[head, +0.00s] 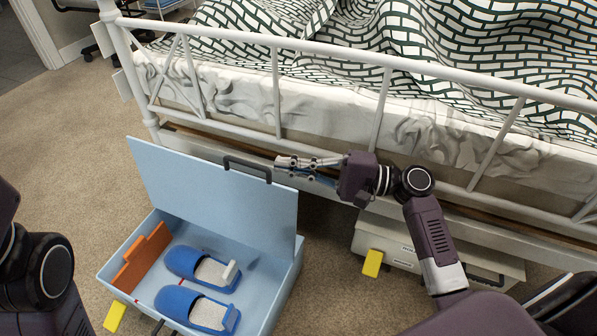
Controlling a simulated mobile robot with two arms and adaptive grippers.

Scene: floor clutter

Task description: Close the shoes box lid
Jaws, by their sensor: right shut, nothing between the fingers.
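The shoes box (285,300) is a light-blue box on the carpet, with its lid (205,190) standing up, open, along the far side. A dark handle (247,168) sits on the lid's top edge. Inside the box are two blue slippers (201,269) with pale insoles and an orange divider (142,256). My right gripper (283,163) is shut and empty, just right of the handle near the lid's top right corner. I cannot tell whether it touches the lid. My left arm shows at the left edge, but its gripper is out of view.
A white metal bed frame (385,110) with a patterned duvet (440,40) stands close behind the lid. A closed pale box (395,240) with a yellow tag (372,263) sits partly under the bed, right of the shoes box. Carpet (60,150) is free to the left.

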